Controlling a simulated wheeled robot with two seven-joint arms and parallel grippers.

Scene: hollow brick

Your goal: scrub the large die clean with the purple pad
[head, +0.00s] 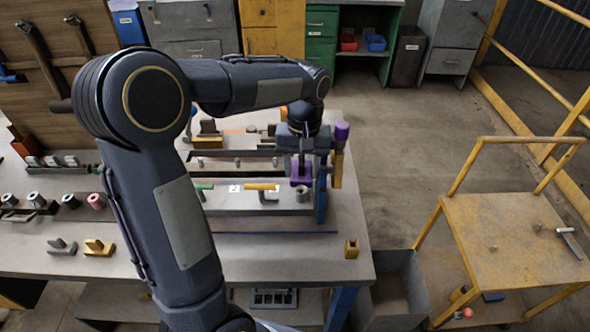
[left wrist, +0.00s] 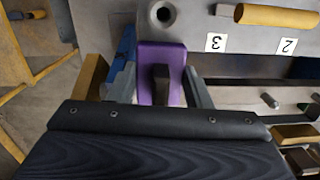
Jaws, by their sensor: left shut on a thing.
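My left gripper (head: 302,165) is shut on the purple pad (head: 300,178), above the right end of the long grey fixture on the bench. In the left wrist view the purple pad (left wrist: 176,58) stands between the two fingers, with a dark grip on its near side. A small grey round piece with a dark hole (head: 303,194) is close by the pad; in the left wrist view a round hole (left wrist: 163,14) shows just beyond the pad. I cannot tell for sure which piece is the large die, nor whether the pad touches anything. My right gripper is out of view.
A yellow-handled tool (head: 262,187) lies on the fixture by number labels. A purple-topped post (head: 342,132) stands just right of the gripper. A brass-coloured block (head: 351,249) sits near the bench's right edge. A yellow cart (head: 510,240) stands to the right.

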